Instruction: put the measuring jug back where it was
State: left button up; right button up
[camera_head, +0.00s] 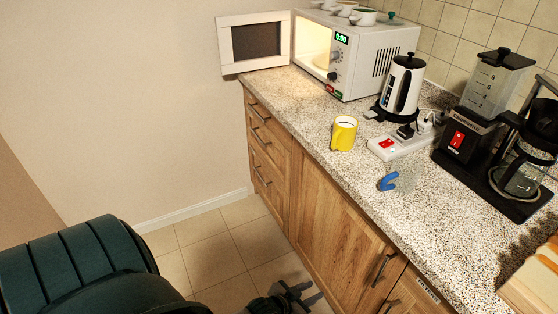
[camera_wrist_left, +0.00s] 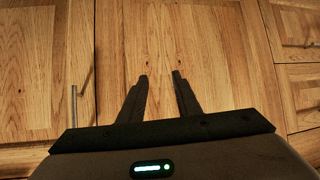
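I cannot make out a separate measuring jug in either view. A clear tank with measuring marks (camera_head: 492,85) stands on the black coffee machine (camera_head: 462,135) at the right of the counter. My left gripper (camera_head: 307,291) is low over the floor, in front of the wooden cabinets and below the counter. In the left wrist view its two fingers (camera_wrist_left: 160,76) are apart with nothing between them, facing the wooden cabinet fronts (camera_wrist_left: 215,45). My right gripper is not in view.
The microwave (camera_head: 372,62) stands with its door (camera_head: 256,42) open and cups on top. A yellow mug (camera_head: 343,134), a kettle (camera_head: 401,86), a power strip (camera_head: 400,143) and a blue clip-like piece (camera_head: 387,181) are on the speckled counter (camera_head: 335,175). Bread lies at lower right.

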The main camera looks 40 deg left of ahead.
pick_arm(q)
jog(key=s+d+f+g, duration=0.2)
jog(key=s+d+f, duration=0.2)
jog(key=s+f, duration=0.7)
jog(key=s+d+f+m+g, duration=0.1)
jog(key=s+d+f+g, duration=0.2)
jog(key=s+f, duration=0.8)
jog(key=shift+s+d, duration=0.5)
jog(key=shift+s, duration=0.55)
